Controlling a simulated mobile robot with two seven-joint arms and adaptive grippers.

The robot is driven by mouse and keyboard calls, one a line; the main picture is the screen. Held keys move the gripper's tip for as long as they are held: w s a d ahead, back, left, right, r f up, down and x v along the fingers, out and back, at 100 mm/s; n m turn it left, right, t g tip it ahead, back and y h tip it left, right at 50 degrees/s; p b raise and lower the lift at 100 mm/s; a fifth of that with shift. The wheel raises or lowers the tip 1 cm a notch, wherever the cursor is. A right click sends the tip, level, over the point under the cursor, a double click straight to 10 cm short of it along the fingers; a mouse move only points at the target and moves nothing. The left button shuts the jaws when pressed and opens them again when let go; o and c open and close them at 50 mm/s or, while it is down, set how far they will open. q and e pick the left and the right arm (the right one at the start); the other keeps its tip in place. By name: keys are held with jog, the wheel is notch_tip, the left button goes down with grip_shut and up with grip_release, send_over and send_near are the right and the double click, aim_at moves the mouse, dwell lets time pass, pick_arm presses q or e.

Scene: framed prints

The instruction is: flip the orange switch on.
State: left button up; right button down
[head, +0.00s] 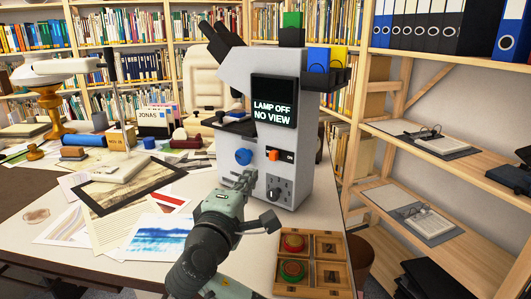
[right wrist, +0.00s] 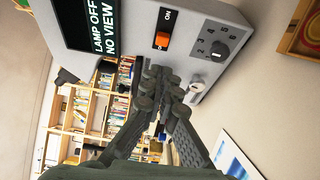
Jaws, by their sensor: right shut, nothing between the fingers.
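The orange switch (head: 273,155) sits in a dark slot on the front of a grey microscope-like machine (head: 240,72). Its orange part is at the end away from the "ON" label. It also shows in the right wrist view (right wrist: 162,39), again away from "ON". The machine's screen (head: 273,102) reads "LAMP OFF NO VIEW". My right gripper (head: 243,181) is shut and empty, below and left of the switch in the head view. In the right wrist view its fingertips (right wrist: 166,84) appear just short of the switch, with a visible gap. My left gripper is not in view.
A blue knob (head: 243,156) is left of the switch, and a dial panel (head: 278,190) is below it. A wooden tray (head: 325,246) with round items stands at the front right. Prints and papers (head: 158,236) cover the table left of my arm.

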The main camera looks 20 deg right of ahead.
aim_at(266, 151)
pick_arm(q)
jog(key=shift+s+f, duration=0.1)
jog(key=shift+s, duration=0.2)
pick_arm(e)
jog(key=shift+s+a+r, duration=0.1)
